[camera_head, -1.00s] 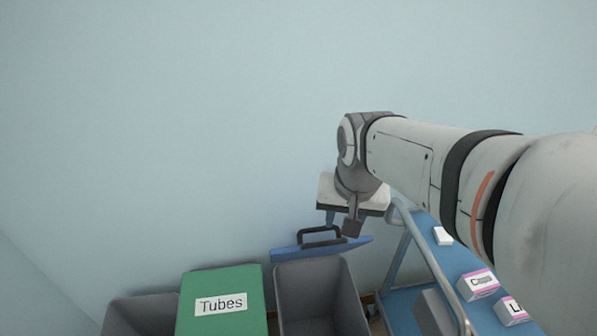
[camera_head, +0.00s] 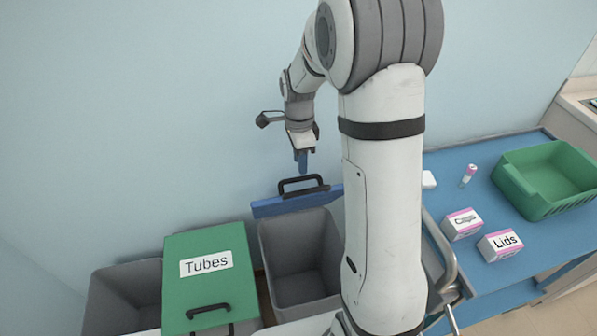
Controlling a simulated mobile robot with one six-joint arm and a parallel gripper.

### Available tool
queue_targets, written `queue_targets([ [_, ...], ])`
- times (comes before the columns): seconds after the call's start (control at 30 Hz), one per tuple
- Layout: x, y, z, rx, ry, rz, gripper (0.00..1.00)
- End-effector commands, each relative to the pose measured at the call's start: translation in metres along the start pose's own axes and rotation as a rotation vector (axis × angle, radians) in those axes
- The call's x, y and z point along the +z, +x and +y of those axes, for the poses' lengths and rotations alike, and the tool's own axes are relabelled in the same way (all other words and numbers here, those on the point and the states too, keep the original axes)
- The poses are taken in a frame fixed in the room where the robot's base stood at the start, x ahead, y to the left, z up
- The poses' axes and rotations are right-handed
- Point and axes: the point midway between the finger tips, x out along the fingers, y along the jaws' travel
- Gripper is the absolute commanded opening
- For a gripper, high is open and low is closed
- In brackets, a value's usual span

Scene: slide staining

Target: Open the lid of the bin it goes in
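The right-hand grey bin (camera_head: 298,262) is open, and its inside shows. Its blue lid (camera_head: 268,206) is tipped up at the bin's back edge by the wall, with its black handle (camera_head: 301,185) at the top. The middle bin's green lid (camera_head: 205,275), labelled "Tubes", lies shut with a black handle at its front. My gripper (camera_head: 302,168) points down just above the blue lid's handle and appears apart from it. Its blue fingers show close together, nearly edge-on, so I cannot tell if they are open or shut.
Another grey bin (camera_head: 130,297) stands open at the left. A blue-topped cart (camera_head: 450,180) at the right carries a "Caps" box (camera_head: 462,223), a "Lids" box (camera_head: 500,245), a small tube (camera_head: 468,175), a white piece (camera_head: 429,179) and a green crate (camera_head: 545,175).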

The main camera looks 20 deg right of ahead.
Motion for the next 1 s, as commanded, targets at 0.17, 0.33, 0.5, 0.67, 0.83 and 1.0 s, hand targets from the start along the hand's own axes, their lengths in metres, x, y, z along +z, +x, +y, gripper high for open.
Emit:
queue_targets([
  [0.17,0.000,0.030,0.001,0.005,-0.002,0.000,0.36],
  [0.33,0.000,0.045,0.001,0.002,-0.003,0.000,0.36],
  [0.5,0.001,0.049,0.001,0.001,-0.004,0.000,0.36],
  [0.67,0.001,0.049,0.001,0.000,-0.004,0.000,0.35],
  [0.83,0.001,0.049,0.000,0.000,-0.004,0.000,0.21],
  [1.0,0.001,0.049,0.000,0.000,-0.005,0.000,0.07],
])
